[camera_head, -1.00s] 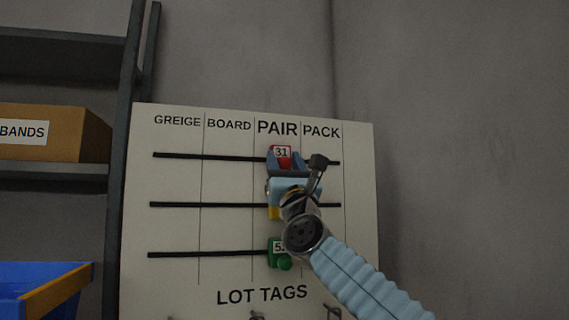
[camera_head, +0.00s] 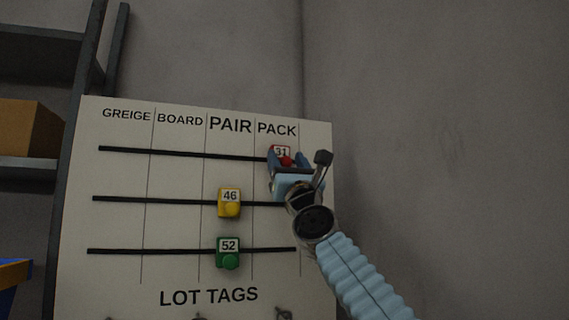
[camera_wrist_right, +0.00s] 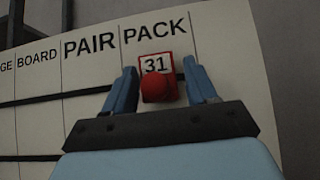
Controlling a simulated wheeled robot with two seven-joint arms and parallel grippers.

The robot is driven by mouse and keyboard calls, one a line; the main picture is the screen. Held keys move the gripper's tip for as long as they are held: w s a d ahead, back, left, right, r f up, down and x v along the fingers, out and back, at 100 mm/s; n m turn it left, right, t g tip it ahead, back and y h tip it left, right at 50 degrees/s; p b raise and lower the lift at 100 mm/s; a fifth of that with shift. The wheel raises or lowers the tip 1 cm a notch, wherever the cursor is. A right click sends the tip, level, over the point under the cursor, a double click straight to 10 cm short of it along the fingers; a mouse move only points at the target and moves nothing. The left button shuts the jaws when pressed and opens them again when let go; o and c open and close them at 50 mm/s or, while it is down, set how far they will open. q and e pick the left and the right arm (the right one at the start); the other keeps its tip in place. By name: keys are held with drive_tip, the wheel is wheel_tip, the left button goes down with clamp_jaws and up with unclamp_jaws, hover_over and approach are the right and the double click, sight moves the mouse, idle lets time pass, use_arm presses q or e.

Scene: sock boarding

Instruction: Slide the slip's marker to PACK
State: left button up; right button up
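The red marker numbered 31 (camera_head: 281,153) sits on the top rail of the board (camera_head: 180,275), in the PACK column. It also shows in the right wrist view, with its round red knob (camera_wrist_right: 157,89) facing me. My right gripper (camera_head: 287,160) is at the marker with its fingers apart, one on each side of it. In the right wrist view the left finger is close against the marker's left edge, and a small gap shows at the right finger. I cannot tell whether the left finger touches. My left gripper is not in view.
The yellow marker 46 (camera_head: 229,202) and the green marker 52 (camera_head: 228,252) sit in the PAIR column on the lower rails. Hooks show at the board's bottom edge. A shelf with a cardboard box (camera_head: 30,128) and part of a blue bin (camera_head: 8,290) are at left.

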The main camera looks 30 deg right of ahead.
idle(0.3)
drive_tip(key=shift+s+f+b, duration=0.2)
drive_tip(key=shift+f+b, duration=0.1)
drive_tip(key=shift+b, duration=0.05)
drive_tip(key=b+v, duration=1)
drive_tip(key=v, duration=0.3)
